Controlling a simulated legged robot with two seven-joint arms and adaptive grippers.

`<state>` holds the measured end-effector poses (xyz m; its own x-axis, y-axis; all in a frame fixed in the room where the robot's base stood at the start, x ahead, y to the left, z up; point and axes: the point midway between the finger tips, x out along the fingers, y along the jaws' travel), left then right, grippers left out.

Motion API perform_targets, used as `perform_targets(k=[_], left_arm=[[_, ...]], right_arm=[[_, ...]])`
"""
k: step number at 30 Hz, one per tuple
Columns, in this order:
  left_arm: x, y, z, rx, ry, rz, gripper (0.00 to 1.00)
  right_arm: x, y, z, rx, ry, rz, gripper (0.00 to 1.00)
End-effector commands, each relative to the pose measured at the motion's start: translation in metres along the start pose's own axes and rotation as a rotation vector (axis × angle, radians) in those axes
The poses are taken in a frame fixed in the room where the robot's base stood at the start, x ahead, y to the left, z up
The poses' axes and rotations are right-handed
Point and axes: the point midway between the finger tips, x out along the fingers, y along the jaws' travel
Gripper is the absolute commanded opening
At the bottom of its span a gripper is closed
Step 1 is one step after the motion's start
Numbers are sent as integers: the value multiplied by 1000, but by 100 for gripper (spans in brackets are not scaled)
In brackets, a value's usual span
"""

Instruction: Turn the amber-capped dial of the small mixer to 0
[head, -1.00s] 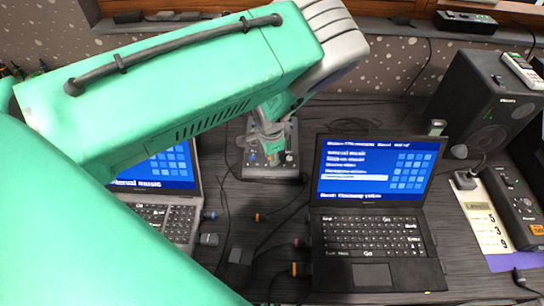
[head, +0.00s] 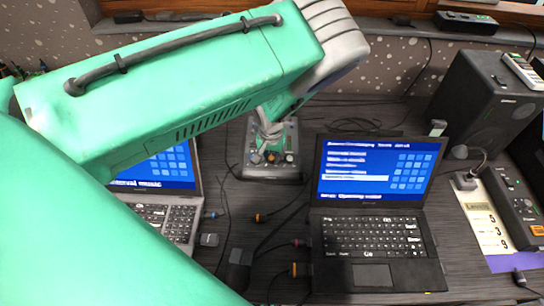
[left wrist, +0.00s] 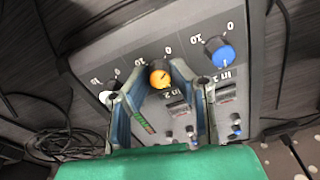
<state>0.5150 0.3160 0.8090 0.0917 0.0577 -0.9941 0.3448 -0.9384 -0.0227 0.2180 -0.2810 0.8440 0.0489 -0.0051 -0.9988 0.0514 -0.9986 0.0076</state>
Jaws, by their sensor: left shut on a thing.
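The small mixer (head: 258,174) lies on the desk under my left arm in the head view. In the left wrist view, its panel (left wrist: 185,28) fills much of the picture. The amber-capped dial (left wrist: 159,73) sits between the fingertips of my left gripper (left wrist: 158,79), which is shut on its sides. The labels 0 and 10 are printed beyond it. Its pointer is too small to read surely. A blue dial (left wrist: 219,52) is to its right and a white dial (left wrist: 107,95) to its left, partly behind a finger. My right gripper is not in view.
An open laptop (head: 370,240) stands right of the mixer, and another (head: 168,212) is partly hidden under my left arm. Cables run across the desk between them. A black speaker (head: 487,105) stands at the right.

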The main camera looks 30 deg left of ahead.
Motion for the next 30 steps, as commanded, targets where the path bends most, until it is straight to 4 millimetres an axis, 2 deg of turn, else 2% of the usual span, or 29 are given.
perform_targets(k=[1,12,29,30], left_arm=[[-4,0,-6,-31,13,0,0],[-3,1,-6,-189,12,2,0],[-3,1,-5,-215,10,2,0],[-3,1,-5,-215,10,2,33]], right_arm=[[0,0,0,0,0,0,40],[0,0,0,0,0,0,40],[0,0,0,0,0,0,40],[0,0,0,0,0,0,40]])
